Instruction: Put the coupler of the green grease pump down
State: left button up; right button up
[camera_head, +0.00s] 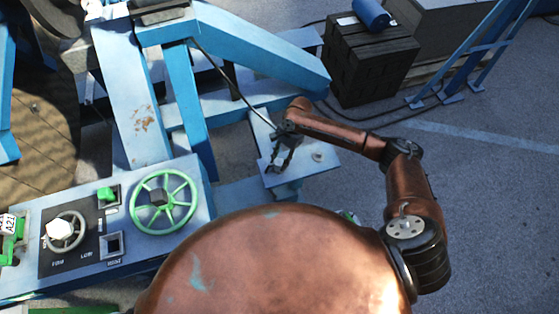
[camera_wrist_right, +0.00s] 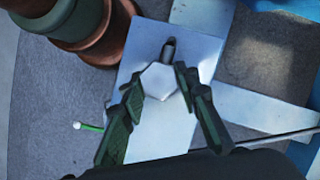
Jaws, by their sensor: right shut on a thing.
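My right gripper (camera_head: 281,166) is over a pale blue plate (camera_head: 298,181) in the head view. In the right wrist view its two fingers (camera_wrist_right: 158,82) are shut on a pale grey hexagonal piece with a dark stub, seemingly the coupler (camera_wrist_right: 160,81). The coupler is over the plate (camera_wrist_right: 160,140); I cannot tell whether it touches. A dark line (camera_head: 232,84) runs from the blue frame toward the gripper. A bit of green (camera_head: 349,215) shows beside my body; I cannot tell whether it is the pump. My left gripper is not in view.
A blue frame (camera_head: 255,53) stands behind the plate. A control panel with a green handwheel (camera_head: 165,201) is at the left. A dark crate (camera_head: 370,65) with a blue cylinder (camera_head: 373,14) on top stands at the back right. The floor at the right is clear.

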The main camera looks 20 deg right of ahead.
jog(key=o, duration=1.3)
jog(key=shift+r, duration=0.1)
jog(key=v, duration=1.2)
jog(key=shift+a+r+b, duration=0.1)
jog(key=shift+b, duration=0.25)
